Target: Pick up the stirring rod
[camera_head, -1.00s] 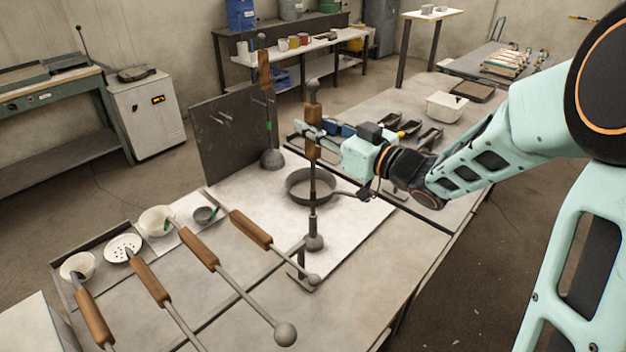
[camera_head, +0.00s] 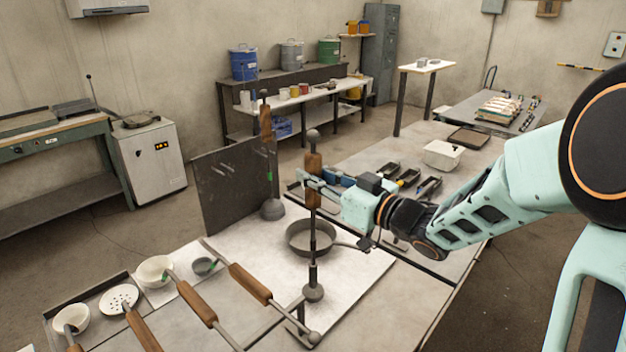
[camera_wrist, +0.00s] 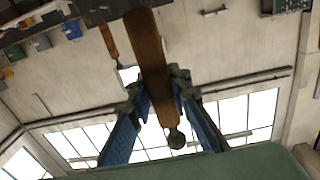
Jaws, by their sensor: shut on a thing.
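The stirring rod (camera_head: 313,228) stands upright in the head view, with a ball on top, a brown wooden handle and a larger dark ball at its lower end. My gripper (camera_head: 311,184) is shut on its wooden handle from the right. In the wrist view my gripper (camera_wrist: 158,90) has its blue-padded fingers either side of the wooden handle of the stirring rod (camera_wrist: 150,50). The rod's lower ball shows near a fork-ended bar in front; I cannot tell whether they touch.
A dark round pan (camera_head: 297,246) sits behind the rod on a white sheet (camera_head: 350,277). A second upright tool (camera_head: 267,160) stands by a dark panel (camera_head: 232,182). Several wooden-handled tools lie at left, with white bowls (camera_head: 153,270). Black trays and a white tub (camera_head: 443,154) lie behind my arm.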

